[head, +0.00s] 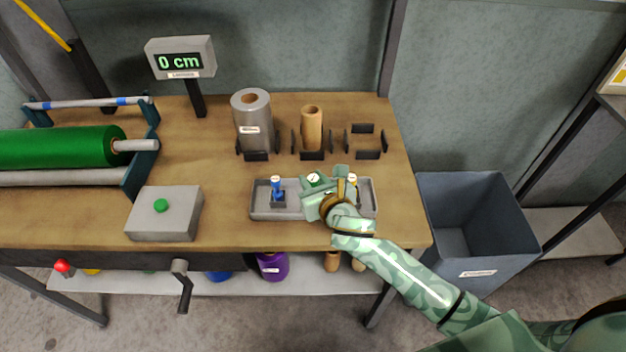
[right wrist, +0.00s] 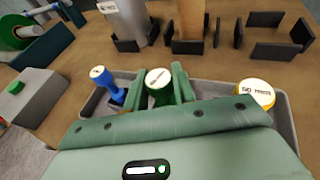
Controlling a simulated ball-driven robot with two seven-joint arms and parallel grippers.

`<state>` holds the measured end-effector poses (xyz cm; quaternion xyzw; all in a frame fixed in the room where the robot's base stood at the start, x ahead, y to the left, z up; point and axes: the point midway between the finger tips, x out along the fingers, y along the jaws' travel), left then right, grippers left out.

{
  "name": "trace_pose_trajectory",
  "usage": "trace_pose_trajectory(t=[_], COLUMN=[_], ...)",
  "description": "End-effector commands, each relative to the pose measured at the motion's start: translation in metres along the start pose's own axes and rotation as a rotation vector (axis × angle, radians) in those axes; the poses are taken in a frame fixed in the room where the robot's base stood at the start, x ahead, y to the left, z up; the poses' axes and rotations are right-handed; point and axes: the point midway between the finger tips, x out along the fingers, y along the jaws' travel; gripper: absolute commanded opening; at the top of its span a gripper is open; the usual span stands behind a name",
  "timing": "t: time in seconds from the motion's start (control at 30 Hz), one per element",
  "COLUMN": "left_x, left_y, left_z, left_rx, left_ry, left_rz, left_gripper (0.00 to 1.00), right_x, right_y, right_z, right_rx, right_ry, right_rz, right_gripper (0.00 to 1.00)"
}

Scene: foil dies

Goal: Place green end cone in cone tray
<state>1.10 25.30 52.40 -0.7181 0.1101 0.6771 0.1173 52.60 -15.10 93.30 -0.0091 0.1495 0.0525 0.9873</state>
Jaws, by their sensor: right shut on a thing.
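The grey cone tray (head: 258,212) lies near the front edge of the bench. My right gripper (head: 316,181) is over the middle of the tray, shut on the green end cone (head: 314,177). In the right wrist view the green cone (right wrist: 158,88) stands upright between the two fingers, its pale round top showing. Its lower end is hidden, so I cannot tell whether it touches the tray. A blue cone (head: 277,188) stands in the tray's left part. A yellow cone (right wrist: 255,94) is in its right part, partly hidden by my gripper in the head view. My left gripper is not in view.
Behind the tray stand a silver foil roll (head: 252,115) and a cardboard core (head: 312,125) in dark holders, beside an empty holder (head: 366,142). A grey box with a green button (head: 161,206) is left. A grey bin (head: 480,235) stands right of the bench.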

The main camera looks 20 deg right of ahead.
Motion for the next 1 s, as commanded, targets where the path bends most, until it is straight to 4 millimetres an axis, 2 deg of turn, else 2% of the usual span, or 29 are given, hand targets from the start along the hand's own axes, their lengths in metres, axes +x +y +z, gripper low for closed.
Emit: trace_pose_trajectory(t=[0.03, 0.07, 0.1, 0.13, 0.47, 0.57, 0.8, 1.0], left_x=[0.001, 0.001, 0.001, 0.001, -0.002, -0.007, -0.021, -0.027], left_y=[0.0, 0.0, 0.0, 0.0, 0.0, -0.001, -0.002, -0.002], left_z=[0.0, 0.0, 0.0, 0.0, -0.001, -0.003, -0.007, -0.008], left_rx=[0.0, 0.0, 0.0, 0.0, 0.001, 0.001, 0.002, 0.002], left_ry=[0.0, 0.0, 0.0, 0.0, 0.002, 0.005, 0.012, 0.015], left_rz=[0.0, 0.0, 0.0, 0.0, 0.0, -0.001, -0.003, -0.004], left_gripper=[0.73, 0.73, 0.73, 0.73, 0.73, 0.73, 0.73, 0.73], right_x=[0.001, 0.001, 0.0, 0.0, -0.002, -0.017, -0.074, -0.109], right_y=[0.0, 0.0, 0.0, 0.0, 0.0, 0.0, 0.0, 0.0], right_z=[-0.002, -0.002, -0.002, -0.001, 0.003, 0.002, 0.003, 0.002], right_rx=[-0.001, 0.0, 0.0, 0.0, 0.001, -0.001, -0.001, 0.0], right_ry=[0.0, 0.0, 0.0, 0.0, 0.0, 0.001, 0.002, 0.0], right_rz=[0.0, 0.0, 0.0, 0.0, 0.0, 0.001, 0.001, 0.001], right_gripper=[0.03, 0.34, 0.45, 0.48, 0.48, 0.48, 0.48, 0.48])
